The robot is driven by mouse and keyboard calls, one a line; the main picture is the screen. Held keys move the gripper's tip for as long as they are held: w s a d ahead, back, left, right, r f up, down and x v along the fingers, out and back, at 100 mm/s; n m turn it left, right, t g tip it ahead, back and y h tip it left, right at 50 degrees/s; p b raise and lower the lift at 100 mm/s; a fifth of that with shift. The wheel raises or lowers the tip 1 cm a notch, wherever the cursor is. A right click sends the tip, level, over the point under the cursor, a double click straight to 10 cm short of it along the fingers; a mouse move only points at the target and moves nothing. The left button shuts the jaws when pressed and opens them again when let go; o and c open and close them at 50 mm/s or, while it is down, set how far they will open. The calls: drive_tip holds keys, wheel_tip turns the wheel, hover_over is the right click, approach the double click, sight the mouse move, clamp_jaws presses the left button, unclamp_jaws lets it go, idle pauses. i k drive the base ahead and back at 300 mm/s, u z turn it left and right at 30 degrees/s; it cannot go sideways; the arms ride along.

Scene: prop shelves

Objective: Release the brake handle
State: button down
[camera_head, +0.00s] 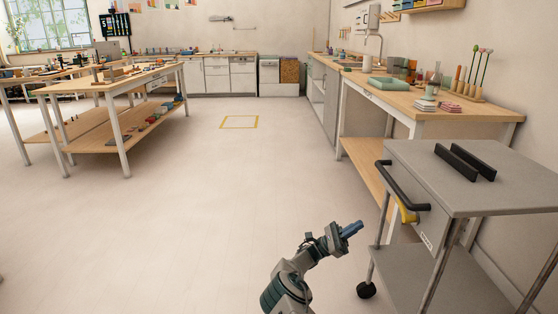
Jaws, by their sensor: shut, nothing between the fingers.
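A grey cart (432,158) stands at the right on posts with black wheels. A black curved push handle (400,190) is fixed to its near left side. A yellow lever (407,213), which looks like the brake handle, sits just below the black handle, partly hidden by it. My gripper (354,228) is at the bottom centre, with blue fingers pointing right toward the cart. It is shut and empty, and appears left of and a little lower than the yellow lever, apart from it.
Two black bars (466,162) lie on the cart's top. A black caster (367,290) is at its lower left. A workbench (440,115) with items stands behind the cart. Another wooden table (110,84) is at the left. The floor between is clear, with a yellow square (239,117).

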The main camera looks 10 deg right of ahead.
sight(414, 219)
drive_tip(key=k, duration=1)
